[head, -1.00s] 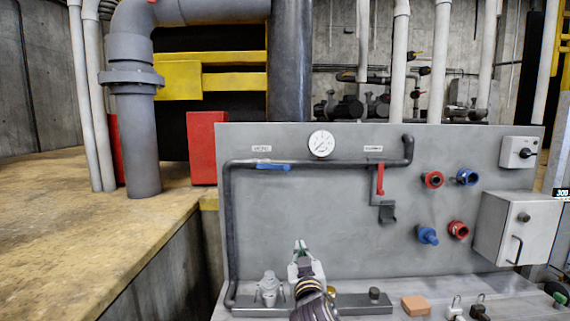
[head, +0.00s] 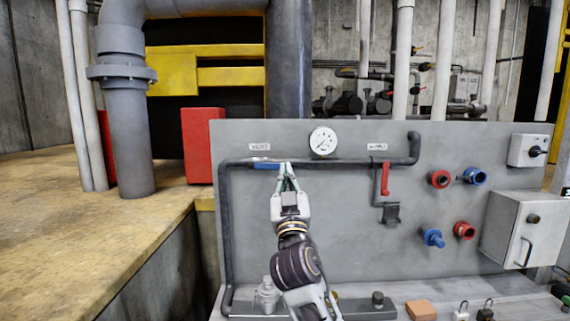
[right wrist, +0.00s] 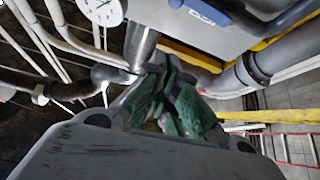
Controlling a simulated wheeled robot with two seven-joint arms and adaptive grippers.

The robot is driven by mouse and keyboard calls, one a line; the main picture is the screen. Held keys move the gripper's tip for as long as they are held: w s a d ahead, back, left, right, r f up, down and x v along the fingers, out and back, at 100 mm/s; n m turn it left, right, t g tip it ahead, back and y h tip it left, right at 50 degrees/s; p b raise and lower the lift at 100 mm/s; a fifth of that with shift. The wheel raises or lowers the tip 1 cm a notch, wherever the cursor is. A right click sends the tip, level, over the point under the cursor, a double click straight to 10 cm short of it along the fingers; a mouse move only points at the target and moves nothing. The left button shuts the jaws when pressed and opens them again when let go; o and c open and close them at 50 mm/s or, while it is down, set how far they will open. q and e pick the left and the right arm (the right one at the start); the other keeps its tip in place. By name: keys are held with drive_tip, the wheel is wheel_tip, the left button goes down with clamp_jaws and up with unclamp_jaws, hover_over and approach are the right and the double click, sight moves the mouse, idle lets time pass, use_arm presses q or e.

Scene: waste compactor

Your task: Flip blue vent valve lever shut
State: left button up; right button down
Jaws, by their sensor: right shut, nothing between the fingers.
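The blue vent valve lever (head: 266,165) lies along the horizontal dark pipe (head: 340,162) on the grey panel, under the left label and left of the gauge. My right gripper (head: 287,174) is raised in front of the panel, with its fingertips by the lever's right end. It is shut and empty. Its green-padded fingers (right wrist: 172,105) show close together in the right wrist view, where a blue bar, likely the lever (right wrist: 290,16), shows at the top right. I cannot tell whether the fingertips touch the lever. My left gripper is not in view.
A round gauge (head: 323,141) sits just above the pipe. A red lever (head: 385,179) hangs to the right. Red and blue fittings and a grey box (head: 520,228) are further right. The ledge below holds a brown block (head: 420,309) and padlocks.

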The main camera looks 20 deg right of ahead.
sight(272, 167)
drive_tip(key=shift+p+x, duration=1.6)
drive_tip(key=shift+x, duration=3.35)
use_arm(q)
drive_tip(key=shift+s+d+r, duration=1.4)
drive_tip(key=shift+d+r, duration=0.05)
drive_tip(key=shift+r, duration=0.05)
use_arm(e)
drive_tip(key=shift+w+d+f, duration=0.15)
drive_tip(key=shift+w+f, duration=0.05)
drive_tip(key=shift+f, duration=0.75)
drive_tip(key=shift+w+d+f, duration=0.15)
drive_tip(key=shift+d+f, duration=0.05)
drive_tip(key=shift+f, duration=0.75)
